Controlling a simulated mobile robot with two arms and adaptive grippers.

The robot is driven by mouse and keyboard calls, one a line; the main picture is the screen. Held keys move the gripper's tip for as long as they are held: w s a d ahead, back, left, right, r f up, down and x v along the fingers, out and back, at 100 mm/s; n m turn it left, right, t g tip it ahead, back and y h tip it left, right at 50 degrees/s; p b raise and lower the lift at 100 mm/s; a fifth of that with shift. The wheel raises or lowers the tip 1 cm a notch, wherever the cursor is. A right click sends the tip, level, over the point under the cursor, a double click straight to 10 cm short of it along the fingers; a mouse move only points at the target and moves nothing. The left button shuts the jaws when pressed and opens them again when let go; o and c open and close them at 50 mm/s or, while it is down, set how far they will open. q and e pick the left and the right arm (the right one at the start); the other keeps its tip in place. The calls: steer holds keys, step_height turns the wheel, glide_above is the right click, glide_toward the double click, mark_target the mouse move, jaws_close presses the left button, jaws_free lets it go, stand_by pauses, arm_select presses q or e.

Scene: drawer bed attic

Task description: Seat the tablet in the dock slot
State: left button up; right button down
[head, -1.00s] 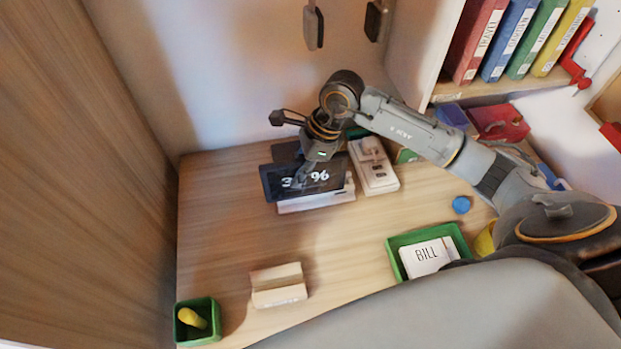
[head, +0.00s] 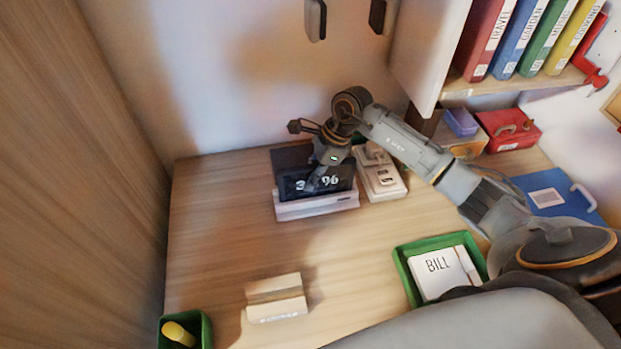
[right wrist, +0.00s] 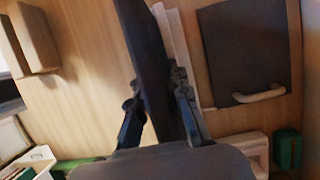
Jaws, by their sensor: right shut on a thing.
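The tablet (head: 300,181) is a dark slab with white digits on its screen, standing nearly upright at the back of the desk. My right gripper (head: 326,178) is shut on it from above. The white dock (head: 318,207) lies at the tablet's lower edge; its front wall shows below the screen. I cannot tell how deep the edge sits in the slot. In the right wrist view the tablet (right wrist: 146,50) runs between the fingers (right wrist: 158,100), with the pale dock (right wrist: 173,45) close along its right side. My left gripper is not in view.
A white holder (head: 381,178) stands close right of the dock. A dark flat thing with a handle (right wrist: 245,45) lies behind the tablet. A wooden stand (head: 275,298), a green cup (head: 205,330) and a green tray (head: 408,268) are nearer. The desk's middle is clear.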

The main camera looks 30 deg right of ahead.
steer(key=c, duration=1.3)
jaws_free()
steer(key=shift+f, duration=0.1)
steer(key=shift+r, duration=0.35)
steer(key=b+v, duration=0.1)
steer(key=v, duration=1)
steer(key=shift+s+d+r+b, duration=0.15)
steer(key=shift+d+r+b, duration=0.1)
steer(key=shift+b, duration=0.1)
